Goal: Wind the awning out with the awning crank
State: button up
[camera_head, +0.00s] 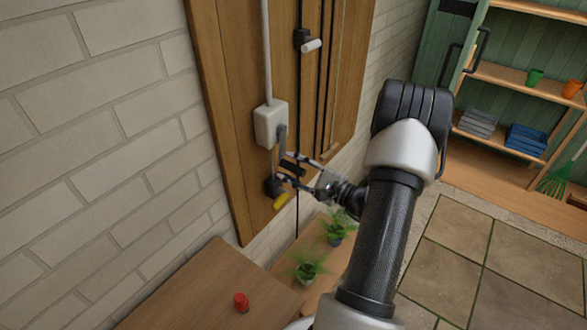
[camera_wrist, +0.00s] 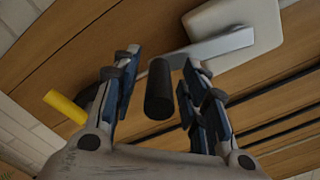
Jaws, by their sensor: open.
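The awning crank is on the wooden wall panel: a pale gearbox (camera_head: 270,124) with a grey crank arm (camera_head: 281,140) hanging down to a black grip (camera_head: 293,169). In the wrist view the arm (camera_wrist: 205,47) runs from the pale box (camera_wrist: 245,25) to the black grip (camera_wrist: 158,92), which points towards the camera. My gripper (camera_head: 289,166) is open at the grip. In the wrist view its fingers (camera_wrist: 158,78) stand on either side of the grip, with a visible gap on both sides. I see no awning cloth in either view.
Just below, a dark mount carries a yellow handle (camera_head: 281,201), also left of my fingers in the wrist view (camera_wrist: 64,106). A white-handled crank (camera_head: 312,45) is higher right. Potted plants (camera_head: 306,268) and a red knob (camera_head: 241,301) are below. Paving lies clear at right.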

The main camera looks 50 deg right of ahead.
jog(key=shift+c, duration=0.4)
grip_shut()
